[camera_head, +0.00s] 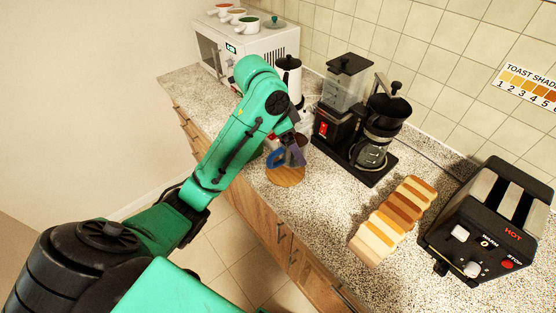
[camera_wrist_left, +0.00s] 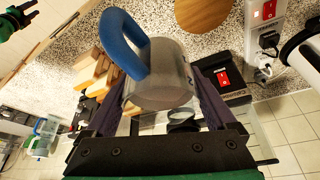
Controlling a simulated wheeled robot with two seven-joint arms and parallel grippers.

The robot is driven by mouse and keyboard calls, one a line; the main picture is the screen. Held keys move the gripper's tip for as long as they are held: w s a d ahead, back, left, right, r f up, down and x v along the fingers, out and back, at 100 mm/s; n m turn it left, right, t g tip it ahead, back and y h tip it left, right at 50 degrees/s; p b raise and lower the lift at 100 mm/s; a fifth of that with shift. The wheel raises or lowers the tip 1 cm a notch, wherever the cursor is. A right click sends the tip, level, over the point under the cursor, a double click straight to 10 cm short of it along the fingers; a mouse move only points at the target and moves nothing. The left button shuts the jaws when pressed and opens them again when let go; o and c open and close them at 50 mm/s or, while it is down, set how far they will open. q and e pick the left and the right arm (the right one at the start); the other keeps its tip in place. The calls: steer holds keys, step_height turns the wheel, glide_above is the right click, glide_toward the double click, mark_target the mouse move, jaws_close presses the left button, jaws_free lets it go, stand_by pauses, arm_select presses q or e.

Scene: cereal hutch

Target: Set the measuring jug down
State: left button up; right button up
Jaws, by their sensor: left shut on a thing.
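The measuring jug is grey and see-through with a blue handle; it shows large in the left wrist view (camera_wrist_left: 165,80). In the head view its blue handle (camera_head: 275,158) shows over the round wooden board (camera_head: 286,177). My left gripper (camera_head: 297,150) is shut on the jug, with a dark finger on each side of it. The arm and fingers partly hide the jug in the head view. I cannot tell whether the jug's base touches anything. A green and black part of my right arm shows at the left wrist view's top left corner; its jaws are unclear.
A white microwave (camera_head: 245,50) carries cups.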

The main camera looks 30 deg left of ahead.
mark_target(293, 157)
arm_select(q)
step_height(293, 157, down, 4)
steer(key=shift+s+d+r+b, duration=0.1)
steer(key=shift+r+b, duration=0.05)
steer(key=shift+b, duration=0.6)
step_height(293, 157, down, 16)
steer(key=p, duration=0.3)
steer(key=shift+r, duration=0.15)
steer(key=shift+f, duration=0.2)
steer(key=shift+f, duration=0.1)
steer(key=o, duration=1.4)
